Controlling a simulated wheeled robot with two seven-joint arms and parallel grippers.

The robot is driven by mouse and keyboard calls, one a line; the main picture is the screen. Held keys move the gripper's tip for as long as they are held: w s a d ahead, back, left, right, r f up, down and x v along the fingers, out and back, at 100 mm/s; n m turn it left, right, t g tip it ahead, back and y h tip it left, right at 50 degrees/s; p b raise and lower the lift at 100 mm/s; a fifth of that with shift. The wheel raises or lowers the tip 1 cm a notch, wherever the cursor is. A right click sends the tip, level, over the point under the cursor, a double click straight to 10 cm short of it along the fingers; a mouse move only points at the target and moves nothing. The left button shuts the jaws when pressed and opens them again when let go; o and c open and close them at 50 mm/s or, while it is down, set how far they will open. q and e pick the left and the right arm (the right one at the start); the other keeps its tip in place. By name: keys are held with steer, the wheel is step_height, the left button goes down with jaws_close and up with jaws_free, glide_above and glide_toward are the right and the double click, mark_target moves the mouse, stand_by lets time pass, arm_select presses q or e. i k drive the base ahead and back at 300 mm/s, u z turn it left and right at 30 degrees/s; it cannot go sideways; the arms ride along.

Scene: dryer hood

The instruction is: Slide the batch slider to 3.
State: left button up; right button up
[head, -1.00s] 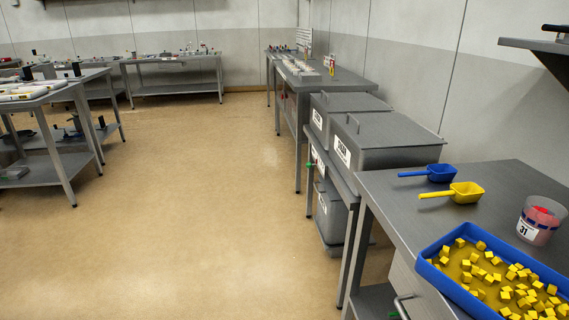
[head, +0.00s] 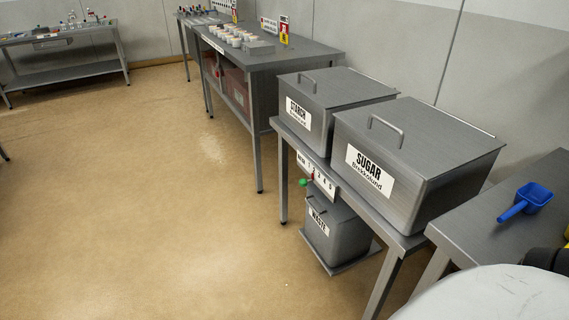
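The batch slider shows in the head view on the front edge of the bench under the bins. Its white number strip (head: 316,174) is small, with digits running up to about 5. A green knob (head: 303,182) sticks out below the strip, with a small red part (head: 312,177) beside it. The knob sits toward the left half of the strip; I cannot tell exactly which number it marks. Neither of my grippers is in view; only a pale rounded part of mine shows at the bottom right.
A starch bin (head: 335,92) and a sugar bin (head: 425,150) stand on the bench (head: 405,241). A waste bin (head: 335,232) stands low under it. A blue scoop (head: 533,198) lies on the right table (head: 480,225). The floor (head: 150,220) left of the bench is clear.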

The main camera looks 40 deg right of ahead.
mark_target(303, 183)
steer(key=z, duration=0.85)
steer(key=i, duration=1.1)
steer(key=z, duration=1.3)
steer(key=i, duration=0.15)
steer(key=z, duration=0.05)
